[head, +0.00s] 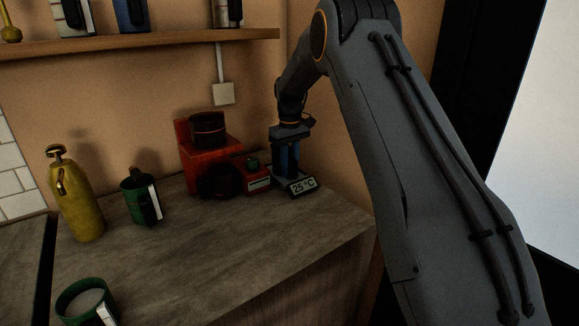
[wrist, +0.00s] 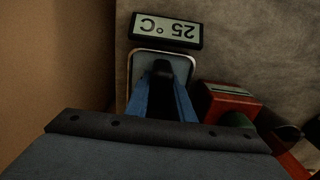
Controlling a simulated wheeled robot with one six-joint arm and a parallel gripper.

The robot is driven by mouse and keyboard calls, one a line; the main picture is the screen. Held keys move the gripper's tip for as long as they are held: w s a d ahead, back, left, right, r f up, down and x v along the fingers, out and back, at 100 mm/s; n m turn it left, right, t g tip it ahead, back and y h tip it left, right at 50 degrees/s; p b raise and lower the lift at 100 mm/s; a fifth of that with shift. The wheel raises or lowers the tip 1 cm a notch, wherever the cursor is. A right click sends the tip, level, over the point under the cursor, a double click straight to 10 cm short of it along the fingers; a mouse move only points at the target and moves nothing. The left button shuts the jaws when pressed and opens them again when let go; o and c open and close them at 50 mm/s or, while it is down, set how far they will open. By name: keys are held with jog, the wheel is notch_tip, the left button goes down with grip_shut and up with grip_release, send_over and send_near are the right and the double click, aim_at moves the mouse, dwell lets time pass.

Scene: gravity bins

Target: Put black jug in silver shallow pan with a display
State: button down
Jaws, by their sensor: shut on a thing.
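My gripper (head: 287,172) points down at the back right of the counter. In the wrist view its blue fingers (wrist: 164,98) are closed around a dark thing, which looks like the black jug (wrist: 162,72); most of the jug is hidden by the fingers. The silver shallow pan (wrist: 189,62) lies directly below, with the jug within its outline. I cannot tell whether the jug touches the pan floor. The pan's display (wrist: 166,30) reads 25 °C, and it also shows in the head view (head: 303,186).
A red appliance (head: 190,160) with dark round vessels (head: 207,128) stands left of my gripper. A small red box (wrist: 228,98) with a green top is close beside the pan. A green mug (head: 134,198), yellow bottle (head: 78,205) and green cup (head: 72,300) stand farther left.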

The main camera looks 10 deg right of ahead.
jog(key=shift+f, duration=0.15)
jog(key=c, duration=1.5)
grip_release()
jog(key=shift+c, duration=0.2)
notch_tip(320, 180, up, 12)
jog(key=b, duration=0.3)
jog(key=shift+r, duration=0.2)
